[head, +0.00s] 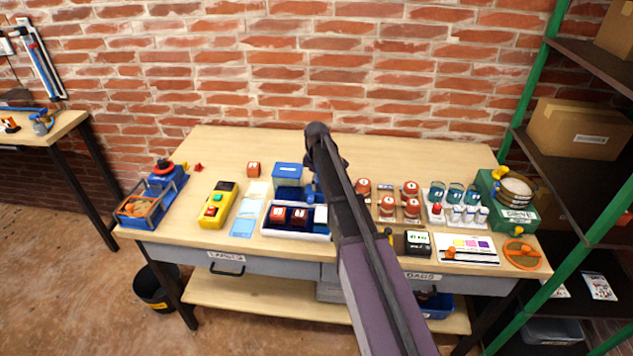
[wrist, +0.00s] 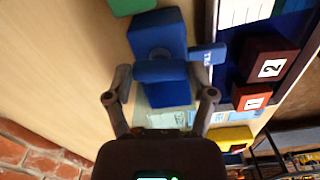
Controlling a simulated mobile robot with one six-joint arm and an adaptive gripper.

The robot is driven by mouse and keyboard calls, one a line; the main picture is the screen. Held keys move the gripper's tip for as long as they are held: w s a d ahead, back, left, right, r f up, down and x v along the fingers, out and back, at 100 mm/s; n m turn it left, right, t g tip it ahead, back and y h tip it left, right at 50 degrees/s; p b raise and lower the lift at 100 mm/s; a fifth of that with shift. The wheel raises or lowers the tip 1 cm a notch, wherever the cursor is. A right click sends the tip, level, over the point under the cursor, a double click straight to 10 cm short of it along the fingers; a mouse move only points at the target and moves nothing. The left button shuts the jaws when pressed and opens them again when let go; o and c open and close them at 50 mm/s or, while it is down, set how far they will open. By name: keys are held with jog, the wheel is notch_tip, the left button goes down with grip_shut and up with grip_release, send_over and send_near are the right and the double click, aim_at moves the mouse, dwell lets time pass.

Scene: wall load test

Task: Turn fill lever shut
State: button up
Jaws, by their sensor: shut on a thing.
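The fill lever shows in the wrist view as a blue rounded handle (wrist: 160,72) across the middle, in front of a blue block (wrist: 155,32). A blue arm with a partly readable white label (wrist: 207,55) sticks out to its right. My gripper (wrist: 162,74) has one finger at each end of the handle and is shut on it. In the head view a blue piece (head: 312,188) shows just left of my arm, beside a blue-lidded box (head: 288,174). My arm hides my fingertips and most of the lever there, so I cannot tell the lever's angle.
A tray (head: 293,235) with numbered blocks stands in front of the blue-lidded box. A yellow control box (head: 218,205) is to the left. Red-lidded jars (head: 388,207) and a green machine (head: 510,205) are to the right. The table's back strip (head: 240,140) is clear.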

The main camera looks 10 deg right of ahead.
jog(key=m, duration=0.4)
jog(key=shift+a, duration=0.1)
jog(key=m, duration=0.4)
jog(key=shift+m, duration=0.3)
jog(key=m, duration=0.3)
jog(key=shift+m, duration=0.3)
jog(key=m, duration=0.4)
jog(key=o, duration=1.1)
jog(key=shift+c, duration=0.2)
jog(key=shift+n, duration=0.3)
